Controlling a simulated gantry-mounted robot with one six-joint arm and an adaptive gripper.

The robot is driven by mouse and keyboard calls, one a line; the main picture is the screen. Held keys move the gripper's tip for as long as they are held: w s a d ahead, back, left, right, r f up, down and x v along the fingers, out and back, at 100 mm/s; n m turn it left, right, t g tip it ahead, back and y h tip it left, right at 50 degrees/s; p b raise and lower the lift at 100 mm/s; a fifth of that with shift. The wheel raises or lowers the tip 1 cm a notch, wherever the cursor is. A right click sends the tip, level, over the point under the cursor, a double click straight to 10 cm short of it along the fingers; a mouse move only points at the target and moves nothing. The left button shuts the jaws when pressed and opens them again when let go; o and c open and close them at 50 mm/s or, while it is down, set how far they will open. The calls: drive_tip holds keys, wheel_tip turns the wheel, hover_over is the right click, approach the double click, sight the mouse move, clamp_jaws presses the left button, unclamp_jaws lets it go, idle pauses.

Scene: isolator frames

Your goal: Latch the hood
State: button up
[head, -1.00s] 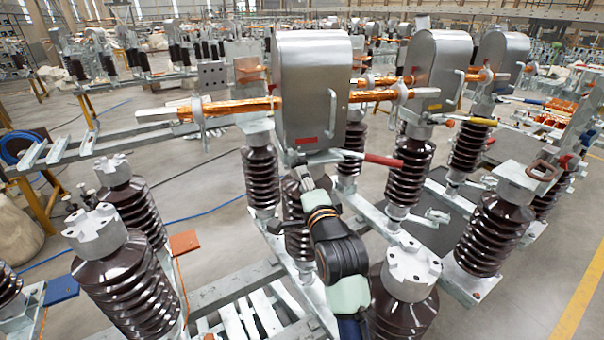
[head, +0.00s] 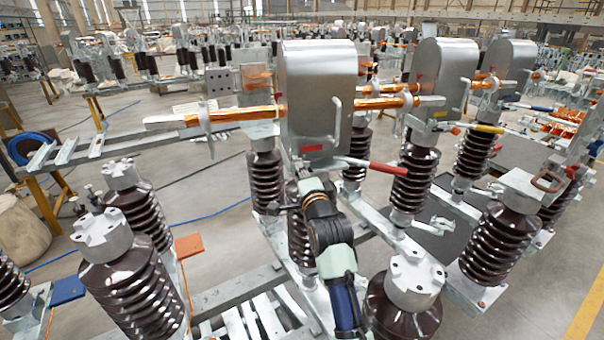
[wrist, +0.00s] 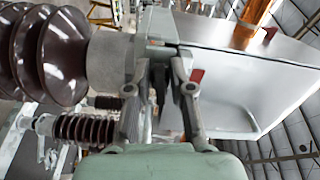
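The hood (head: 318,105) is a tall silver metal cover with a rounded top, a side handle and a red label low on its front. It stands down over the copper bar at the centre of the head view. It also shows as a large pale metal face in the wrist view (wrist: 235,95). My gripper (head: 308,183) is just below the hood's lower front edge. In the wrist view its two fingers (wrist: 160,68) are apart, beside the hood's lower edge, with a narrow dark part visible between them. Contact cannot be told. The latch itself is not clearly distinguishable.
A lever with a red grip (head: 388,168) sticks out right of my gripper. Brown ribbed insulators (head: 130,275) stand around my arm. Two similar hoods (head: 440,80) stand to the right. An orange plate (head: 189,245) lies at the left.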

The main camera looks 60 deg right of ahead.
drive_tip(key=shift+m, duration=0.7)
clamp_jaws()
drive_tip(key=o, duration=0.8)
unclamp_jaws()
drive_tip(key=shift+c, duration=0.2)
drive_tip(key=v, duration=1.2)
